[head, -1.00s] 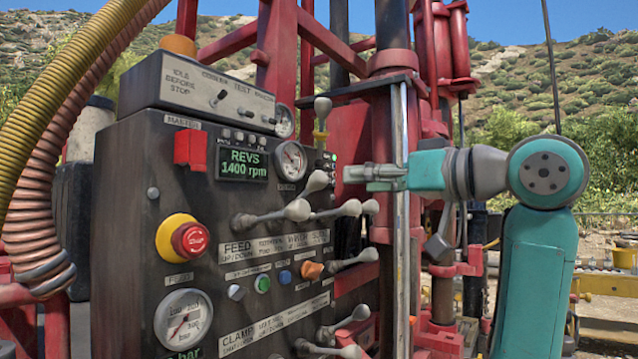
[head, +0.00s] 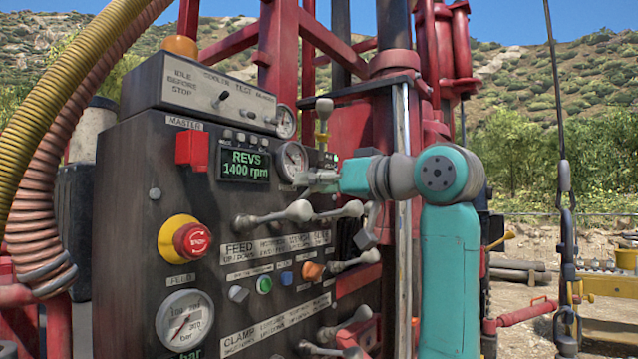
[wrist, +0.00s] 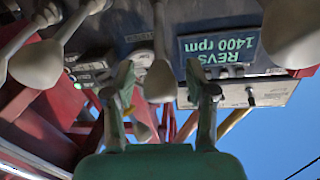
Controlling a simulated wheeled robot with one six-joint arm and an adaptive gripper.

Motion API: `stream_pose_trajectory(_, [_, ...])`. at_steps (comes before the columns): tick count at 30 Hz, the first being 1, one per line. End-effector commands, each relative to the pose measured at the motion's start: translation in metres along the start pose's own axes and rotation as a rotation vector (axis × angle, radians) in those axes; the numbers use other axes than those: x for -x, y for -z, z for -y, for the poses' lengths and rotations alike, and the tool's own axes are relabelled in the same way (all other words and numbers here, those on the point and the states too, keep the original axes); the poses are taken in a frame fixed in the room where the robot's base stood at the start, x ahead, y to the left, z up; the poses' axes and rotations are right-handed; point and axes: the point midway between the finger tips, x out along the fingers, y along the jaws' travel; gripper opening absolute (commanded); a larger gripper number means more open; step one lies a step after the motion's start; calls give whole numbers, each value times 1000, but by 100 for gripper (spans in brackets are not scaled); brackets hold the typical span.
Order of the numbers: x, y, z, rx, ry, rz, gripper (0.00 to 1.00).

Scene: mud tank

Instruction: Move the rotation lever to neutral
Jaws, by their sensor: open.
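The control panel (head: 120,240) has a row of grey levers. The lever I take as the rotation lever (wrist: 160,82) has a pale knob and shows between my fingers in the wrist view, whose picture is upside down. In the head view my gripper (head: 312,178) hides most of it, in front of the panel below the round gauge. My gripper is open, with one finger (wrist: 122,92) on each side of the knob; I cannot tell whether they touch it. The feed lever (head: 298,211) sticks out below and left of the gripper.
Another lever knob (head: 350,209) is close on the right, and more crowd the left of the wrist view (wrist: 36,62). An upright lever (head: 323,110) stands above my gripper. The display (head: 243,164) reads 1400 rpm. A red emergency stop (head: 193,240) is at left.

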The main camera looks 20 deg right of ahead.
Motion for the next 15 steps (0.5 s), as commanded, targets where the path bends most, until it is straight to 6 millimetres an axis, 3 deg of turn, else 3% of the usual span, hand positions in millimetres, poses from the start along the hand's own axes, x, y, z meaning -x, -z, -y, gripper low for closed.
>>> stream_pose_trajectory(5, [0, 0, 0, 0, 0, 0, 56])
stream_pose_trajectory(8, [0, 0, 0, 0, 0, -1, 36])
stream_pose_trajectory(12, [0, 0, 0, 0, 0, -1, 1])
stream_pose_trajectory(15, [0, 0, 0, 0, 0, -1, 0])
